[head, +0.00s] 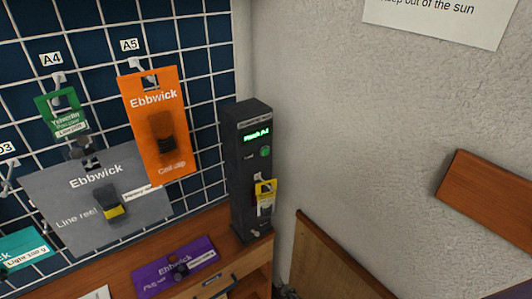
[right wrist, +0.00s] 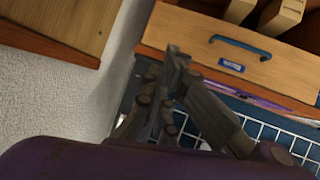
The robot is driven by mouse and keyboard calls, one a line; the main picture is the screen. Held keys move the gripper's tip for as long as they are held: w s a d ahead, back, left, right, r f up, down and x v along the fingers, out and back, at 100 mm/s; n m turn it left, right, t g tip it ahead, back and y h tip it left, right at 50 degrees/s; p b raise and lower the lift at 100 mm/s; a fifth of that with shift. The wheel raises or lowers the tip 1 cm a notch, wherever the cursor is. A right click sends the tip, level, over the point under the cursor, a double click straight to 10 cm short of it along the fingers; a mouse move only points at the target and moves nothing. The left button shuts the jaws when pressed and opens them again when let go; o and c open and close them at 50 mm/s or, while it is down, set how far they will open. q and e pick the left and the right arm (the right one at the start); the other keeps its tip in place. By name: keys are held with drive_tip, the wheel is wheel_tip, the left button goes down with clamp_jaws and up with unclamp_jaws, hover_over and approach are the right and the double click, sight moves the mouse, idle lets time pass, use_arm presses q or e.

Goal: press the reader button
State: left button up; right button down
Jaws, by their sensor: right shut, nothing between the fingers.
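The reader is a tall dark box (head: 240,185) standing at the right end of the wooden counter, beside the wall corner in the head view. It has a lit green display (head: 256,135) with text too small to read surely. The round green button (head: 265,151) sits just below the display, uncovered. A yellow tag (head: 265,196) hangs on the box's front, below the button. My right gripper (right wrist: 178,62) is shut and empty in the right wrist view, in front of a wooden drawer front. Only a dark bit, possibly of it, shows at the head view's bottom edge. My left gripper is not in view.
A pegboard grid (head: 207,93) on the left holds orange (head: 158,125), grey (head: 95,200) and green (head: 62,113) packs. A purple pack (head: 175,268) lies on the counter. A drawer with a blue handle (right wrist: 240,45) shows below. Wooden panels stand by the right wall.

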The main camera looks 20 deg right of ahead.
sight(265, 152)
drive_tip(key=w+r+n+t+h, duration=0.1)
drive_tip(key=w+r+n+t, duration=0.15)
drive_tip(key=w+r, duration=0.75)
use_arm(q)
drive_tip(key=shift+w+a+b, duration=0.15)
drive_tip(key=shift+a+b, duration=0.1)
drive_tip(key=shift+b, duration=0.15)
use_arm(e)
drive_tip(key=d+r+t+h, duration=0.1)
drive_tip(key=d+r+h, duration=0.2)
drive_tip(key=r, duration=0.5)
drive_tip(key=d+r+t+h, duration=0.1)
drive_tip(key=d+r+h, duration=0.2)
drive_tip(key=r, duration=0.6)
drive_tip(key=shift+w+d+r+h, duration=0.15)
drive_tip(key=shift+w+r+h, duration=0.05)
drive_tip(key=shift+h, duration=0.6)
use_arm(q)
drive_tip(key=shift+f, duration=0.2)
use_arm(e)
drive_tip(key=shift+w+m, duration=0.15)
drive_tip(key=shift+m, duration=0.1)
use_arm(q)
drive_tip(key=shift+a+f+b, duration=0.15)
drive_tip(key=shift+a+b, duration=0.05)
drive_tip(key=shift+b, duration=0.1)
use_arm(e)
drive_tip(key=w+a, duration=0.3)
drive_tip(key=w, duration=0.5)
